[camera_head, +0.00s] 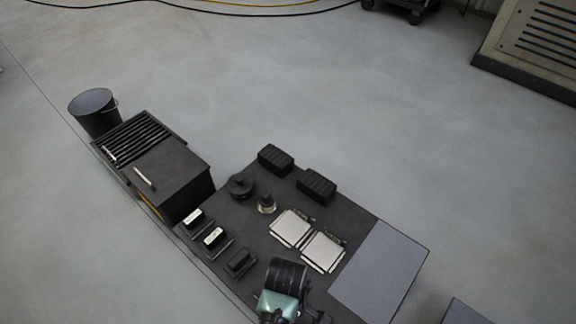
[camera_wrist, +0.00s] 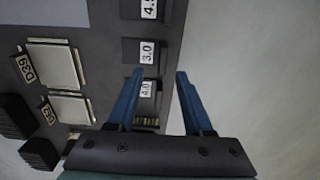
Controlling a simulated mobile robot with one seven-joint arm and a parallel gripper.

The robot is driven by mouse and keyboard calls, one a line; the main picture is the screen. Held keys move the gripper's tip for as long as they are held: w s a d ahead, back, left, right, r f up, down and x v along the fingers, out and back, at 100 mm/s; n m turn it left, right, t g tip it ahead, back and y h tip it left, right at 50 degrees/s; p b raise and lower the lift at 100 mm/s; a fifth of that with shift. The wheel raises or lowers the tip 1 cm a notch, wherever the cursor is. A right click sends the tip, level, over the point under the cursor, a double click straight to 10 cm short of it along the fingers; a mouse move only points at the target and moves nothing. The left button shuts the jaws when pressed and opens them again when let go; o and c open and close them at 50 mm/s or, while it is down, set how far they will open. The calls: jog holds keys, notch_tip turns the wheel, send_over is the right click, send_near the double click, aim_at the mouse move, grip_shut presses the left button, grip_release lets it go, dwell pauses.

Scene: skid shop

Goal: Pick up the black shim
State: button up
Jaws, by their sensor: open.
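No piece can be named the black shim with certainty. Three small dark holders line the near left edge of the dark bench in the head view; the top two carry white-faced pieces, and the third holder (camera_head: 240,262) looks all black. In the wrist view, labelled dark holders run down the bench edge, among them one marked 3.0 (camera_wrist: 147,52) and one marked 4.0 (camera_wrist: 147,88). My gripper (camera_wrist: 159,72) is open with two blue fingers and nothing seen between them. Its left finger overlaps the holders; its right finger is over bare floor.
Two black ribbed blocks (camera_head: 275,158) (camera_head: 316,185) stand at the far edge. A dark slatted-top cabinet (camera_head: 172,180) and a bucket (camera_head: 94,112) stand left.

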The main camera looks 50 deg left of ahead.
notch_tip(320, 180, down, 3)
jog(key=shift+r+b, duration=0.15)
jog(key=shift+b, duration=0.35)
jog(key=f+b, duration=0.4)
jog(key=f, duration=0.1)
jog(key=shift+s+a+f+b, duration=0.1)
jog(key=shift+s+a+b, duration=0.15)
jog(key=shift+s+b, duration=0.1)
grip_shut()
